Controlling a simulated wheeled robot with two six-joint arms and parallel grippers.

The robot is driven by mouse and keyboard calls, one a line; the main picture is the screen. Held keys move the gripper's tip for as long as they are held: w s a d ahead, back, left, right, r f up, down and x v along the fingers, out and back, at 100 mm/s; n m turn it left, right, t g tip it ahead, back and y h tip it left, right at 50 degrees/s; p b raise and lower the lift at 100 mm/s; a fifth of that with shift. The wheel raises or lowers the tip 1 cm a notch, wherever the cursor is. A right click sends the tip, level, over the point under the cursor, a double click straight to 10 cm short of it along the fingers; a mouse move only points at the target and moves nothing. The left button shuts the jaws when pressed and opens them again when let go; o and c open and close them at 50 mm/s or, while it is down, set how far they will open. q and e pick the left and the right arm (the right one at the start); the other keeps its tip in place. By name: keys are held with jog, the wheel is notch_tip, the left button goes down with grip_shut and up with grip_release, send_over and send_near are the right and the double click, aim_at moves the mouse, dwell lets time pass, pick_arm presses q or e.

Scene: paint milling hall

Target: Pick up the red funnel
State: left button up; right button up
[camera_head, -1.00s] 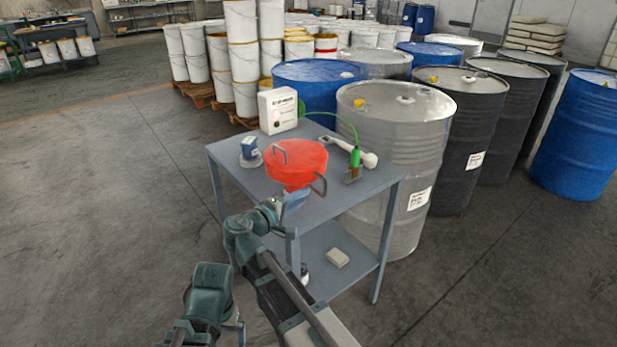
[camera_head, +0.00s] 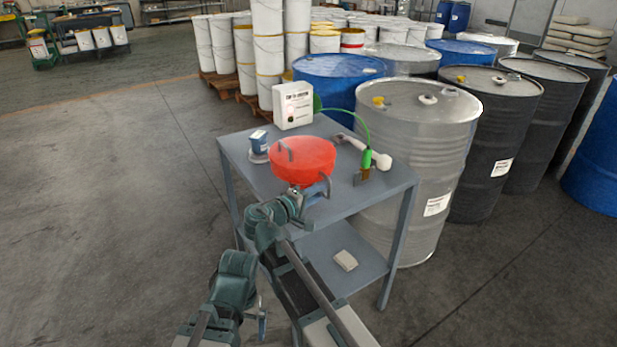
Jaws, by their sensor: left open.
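The red funnel (camera_head: 302,158) stands on the top of a grey-blue metal table, wide rim up, with one grey handle (camera_head: 283,149) at its back left and another at its front right. My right gripper (camera_head: 317,190) is at the funnel's front-right handle. The fingers and handle overlap, so I cannot tell whether they touch or whether the jaws are shut. My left gripper (camera_head: 262,326) hangs low in front of the table, well away from the funnel, open and empty.
The table (camera_head: 345,207) also holds a white box (camera_head: 293,105), a small blue container (camera_head: 258,143), a green-handled tool (camera_head: 367,160) and a white-ended tool (camera_head: 382,162). A beige block (camera_head: 345,260) lies on the lower shelf. A grey drum (camera_head: 420,150) stands close at right. Floor at left is clear.

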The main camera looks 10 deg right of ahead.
grip_shut()
dwell(1.3)
